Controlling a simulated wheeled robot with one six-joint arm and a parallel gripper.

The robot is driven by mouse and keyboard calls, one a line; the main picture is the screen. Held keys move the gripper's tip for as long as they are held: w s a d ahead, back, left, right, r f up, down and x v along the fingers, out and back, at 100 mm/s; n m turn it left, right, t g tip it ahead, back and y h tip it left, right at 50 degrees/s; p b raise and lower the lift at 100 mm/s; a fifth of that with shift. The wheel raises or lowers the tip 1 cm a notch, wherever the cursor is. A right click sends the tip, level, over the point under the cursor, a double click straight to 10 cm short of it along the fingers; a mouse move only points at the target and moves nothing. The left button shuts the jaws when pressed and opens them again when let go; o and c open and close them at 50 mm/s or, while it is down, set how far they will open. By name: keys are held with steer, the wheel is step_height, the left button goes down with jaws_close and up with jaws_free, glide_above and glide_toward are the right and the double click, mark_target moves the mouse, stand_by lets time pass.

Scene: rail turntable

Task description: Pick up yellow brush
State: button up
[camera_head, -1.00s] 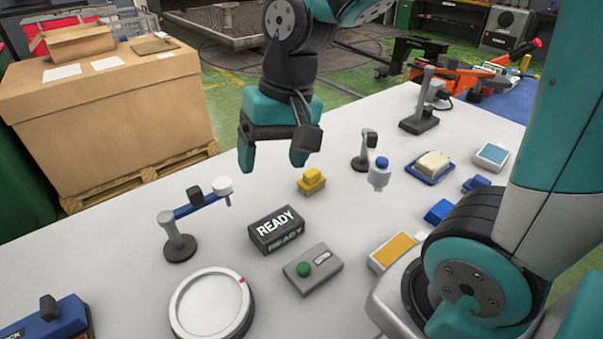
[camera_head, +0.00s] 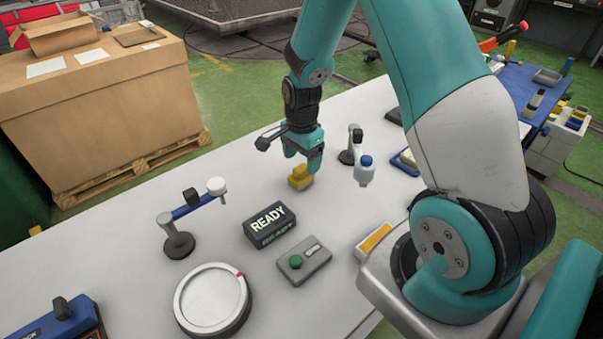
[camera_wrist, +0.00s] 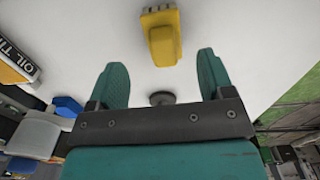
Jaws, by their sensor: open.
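The yellow brush (camera_head: 299,179) is a small stepped yellow block on the white table, standing beyond the READY box. In the wrist view the yellow brush (camera_wrist: 162,38) lies at top centre, ahead of the fingertips and lined up between them. My gripper (camera_head: 302,162) is just above and behind the brush in the head view. Its teal fingers are apart and empty in the wrist view (camera_wrist: 160,72). The brush looks free of both fingers there, though the head view partly overlaps them.
A blue-armed stand (camera_head: 179,240) is at left, above a round white dial (camera_head: 212,300). A small stand with a blue-topped bottle (camera_head: 366,172) is close right of the brush.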

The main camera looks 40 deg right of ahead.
mark_target(301, 167)
steer(key=shift+w+d+f+p, duration=0.15)
steer(key=shift+f+p, duration=0.35)
steer(key=shift+f, duration=1.05)
steer(key=shift+w+a+f+p, duration=0.1)
steer(key=shift+f+p, duration=0.4)
steer(key=shift+f, duration=1.05)
steer(key=c, duration=1)
